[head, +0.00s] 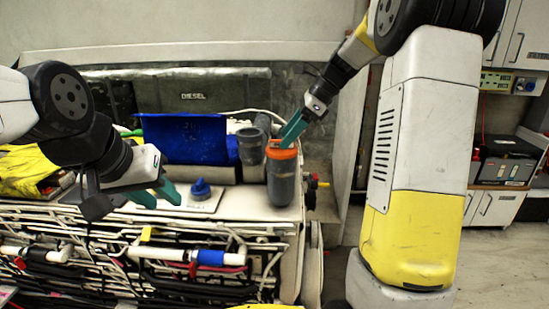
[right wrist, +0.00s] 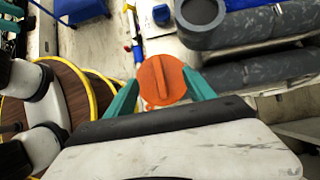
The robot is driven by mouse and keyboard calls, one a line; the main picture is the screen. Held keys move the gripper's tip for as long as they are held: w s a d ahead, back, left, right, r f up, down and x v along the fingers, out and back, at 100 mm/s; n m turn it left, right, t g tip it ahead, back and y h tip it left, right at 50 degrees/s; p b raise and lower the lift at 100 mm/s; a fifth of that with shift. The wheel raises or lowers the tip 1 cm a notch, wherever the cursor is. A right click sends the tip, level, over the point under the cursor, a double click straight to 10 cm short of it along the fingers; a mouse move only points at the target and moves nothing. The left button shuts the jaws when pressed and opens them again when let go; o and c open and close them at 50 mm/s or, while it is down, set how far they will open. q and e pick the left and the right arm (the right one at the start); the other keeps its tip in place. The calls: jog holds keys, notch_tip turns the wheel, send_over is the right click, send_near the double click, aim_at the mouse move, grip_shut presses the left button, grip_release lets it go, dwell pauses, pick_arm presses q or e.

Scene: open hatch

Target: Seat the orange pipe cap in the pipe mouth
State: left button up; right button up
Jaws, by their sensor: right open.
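The orange pipe cap (head: 282,151) is a round disc with a raised ridge. It sits at the top of the upright grey pipe (head: 283,186) in the head view; I cannot tell how deep it sits. In the right wrist view the cap (right wrist: 152,82) lies between the teal fingertips, its ridge facing me. My right gripper (head: 292,130) is just above the cap, and its fingers (right wrist: 160,88) stand apart on either side of it. The cap hides the pipe mouth. My left gripper (head: 164,198) is empty, fingers apart, at the left beside a blue knob.
A second grey pipe (head: 251,150) stands just behind the capped one; its open dark mouth shows in the right wrist view (right wrist: 200,11). The blue knob (head: 201,189) is on a white plate. White and dark hoses (head: 150,255) crowd the front.

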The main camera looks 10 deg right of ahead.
jog(key=shift+v, duration=2.8)
jog(key=shift+s, duration=0.1)
